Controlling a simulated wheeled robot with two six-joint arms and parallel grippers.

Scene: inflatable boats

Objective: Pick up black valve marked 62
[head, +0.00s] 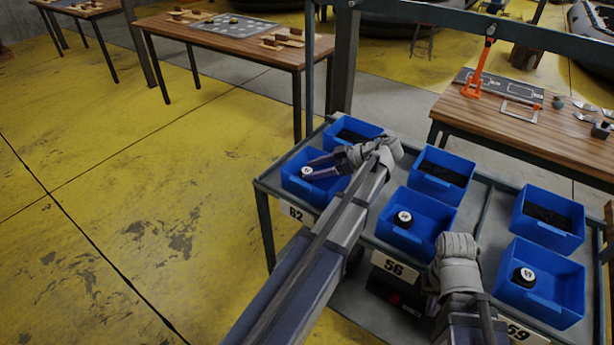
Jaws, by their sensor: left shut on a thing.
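A black valve with a white top (306,171) is in the front left blue bin (296,190), above the label 62 (292,213). My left gripper (313,168) reaches into this bin from the right and is shut on the valve. The fingers partly cover the valve's side, and I cannot tell whether it touches the bin floor. My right gripper (433,303) hangs low in front of the shelf, between the labels 56 and 59; its fingers are mostly hidden behind its wrist.
Similar valves sit in the front middle bin (419,240), labelled 56, and the front right bin (553,310), labelled 59. Back bins hold dark parts. A wooden table (500,125) with an orange tool stands behind right. The yellow floor at left is clear.

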